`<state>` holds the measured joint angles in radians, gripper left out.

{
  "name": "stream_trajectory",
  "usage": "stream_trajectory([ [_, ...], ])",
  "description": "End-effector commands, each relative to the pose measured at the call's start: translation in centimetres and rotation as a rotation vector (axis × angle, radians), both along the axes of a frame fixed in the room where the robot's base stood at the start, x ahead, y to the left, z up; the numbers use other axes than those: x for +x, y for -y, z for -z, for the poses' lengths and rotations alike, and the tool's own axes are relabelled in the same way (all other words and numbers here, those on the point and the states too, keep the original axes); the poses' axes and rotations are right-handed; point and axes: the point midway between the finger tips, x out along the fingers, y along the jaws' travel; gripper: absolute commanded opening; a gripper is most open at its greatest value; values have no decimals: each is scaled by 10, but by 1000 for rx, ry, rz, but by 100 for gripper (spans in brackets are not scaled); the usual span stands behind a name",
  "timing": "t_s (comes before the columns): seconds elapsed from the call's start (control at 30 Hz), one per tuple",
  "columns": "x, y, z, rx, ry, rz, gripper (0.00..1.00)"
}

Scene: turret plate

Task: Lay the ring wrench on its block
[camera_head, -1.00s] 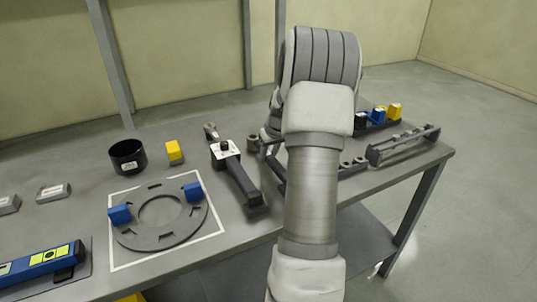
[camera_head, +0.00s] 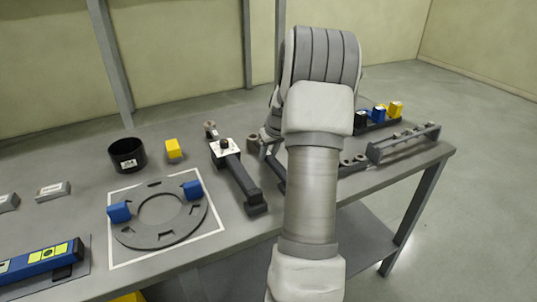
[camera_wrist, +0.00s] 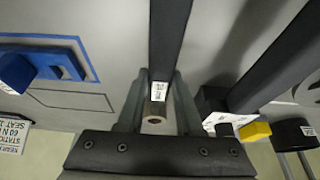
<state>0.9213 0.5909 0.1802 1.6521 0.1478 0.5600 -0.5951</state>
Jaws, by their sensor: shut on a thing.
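My gripper (camera_wrist: 157,105) is shut on the ring wrench, a long dark bar (camera_wrist: 170,40) with a pale label and a steel ring end between the fingers in the wrist view. In the head view my arm hides the gripper and most of the wrench. A steel ring (camera_head: 252,143) and a bit of dark bar show just left of my arm. I cannot tell whether the wrench touches the table. No block for it can be made out with certainty; a blue outline (camera_wrist: 75,40) with a blue fitting (camera_wrist: 18,72) lies left of the wrench in the wrist view.
A dark-handled tool with a white plate (camera_head: 226,147) lies close left of my arm. Further left are a yellow block (camera_head: 174,150), a black cup (camera_head: 127,155) and a slotted ring plate (camera_head: 135,236) with blue blocks. A grey rack (camera_head: 405,143) stands at the right edge.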

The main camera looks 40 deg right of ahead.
Motion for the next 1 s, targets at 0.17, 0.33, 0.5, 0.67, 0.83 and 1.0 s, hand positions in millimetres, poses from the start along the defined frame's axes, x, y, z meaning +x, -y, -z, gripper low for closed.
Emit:
stream_trajectory([
  [0.17, 1, 0, 0, -2, 2, -1, 0],
  [0.33, 0, 0, 0, -1, 2, 0, 56],
  [0.5, 0, 0, 1, 0, 1, 0, 70],
  [0.67, 0, 0, 2, 1, -2, 0, 70],
  [0.83, 0, 0, -4, 0, 0, 0, 70],
  [1.0, 0, 0, -19, 0, 0, 0, 70],
])
